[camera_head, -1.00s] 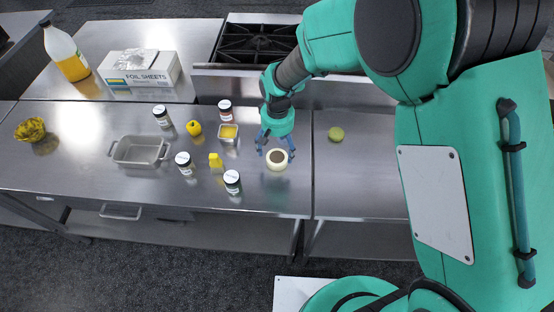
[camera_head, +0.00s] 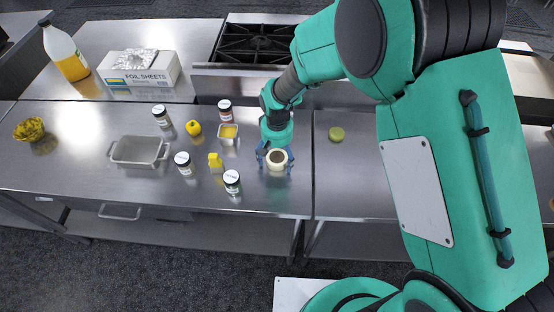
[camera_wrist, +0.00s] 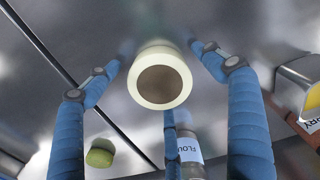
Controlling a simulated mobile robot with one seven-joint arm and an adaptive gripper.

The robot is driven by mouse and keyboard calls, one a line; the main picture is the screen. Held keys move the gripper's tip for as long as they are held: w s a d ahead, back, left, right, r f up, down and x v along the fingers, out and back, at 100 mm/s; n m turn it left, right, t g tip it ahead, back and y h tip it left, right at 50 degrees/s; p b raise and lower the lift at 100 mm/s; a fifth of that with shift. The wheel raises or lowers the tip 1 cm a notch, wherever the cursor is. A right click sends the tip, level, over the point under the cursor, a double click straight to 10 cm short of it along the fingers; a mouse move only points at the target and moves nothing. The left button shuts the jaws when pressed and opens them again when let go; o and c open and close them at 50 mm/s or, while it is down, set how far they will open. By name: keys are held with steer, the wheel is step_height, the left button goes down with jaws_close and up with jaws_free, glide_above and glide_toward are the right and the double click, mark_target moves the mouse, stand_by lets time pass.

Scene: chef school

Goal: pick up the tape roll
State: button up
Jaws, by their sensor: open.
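In the wrist view the tape roll (camera_wrist: 159,76) sits between my blue fingers. My gripper (camera_head: 275,164) is low at the counter, its fingers open on either side of the roll. In the wrist view my gripper (camera_wrist: 158,50) shows gaps between the fingers and the roll on both sides. A third finger shows below the roll there.
A green round item (camera_head: 336,133) lies to the right. A metal tray (camera_head: 139,150) is further left. The counter right of the roll is mostly clear.

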mark_target(278, 158)
steer(key=c, duration=1.3)
steer(key=shift+r, duration=0.1)
steer(key=shift+r, duration=0.55)
steer(key=shift+s+d+r+p, duration=0.1)
steer(key=shift+s+r+p, duration=0.05)
steer(key=shift+r, duration=0.45)
steer(key=shift+s+d+r+p, duration=0.1)
steer(key=shift+s+r+p, duration=0.05)
steer(key=shift+r, duration=0.45)
steer(key=s+d, duration=0.2)
steer(key=s, duration=0.2)
steer(key=s+d+r, duration=0.1)
steer(key=s+d, duration=0.1)
steer(key=s, duration=0.3)
steer(key=s+d+p, duration=0.1)
steer(key=s+d, duration=0.1)
steer(key=s, duration=0.3)
steer(key=shift+r, duration=0.15)
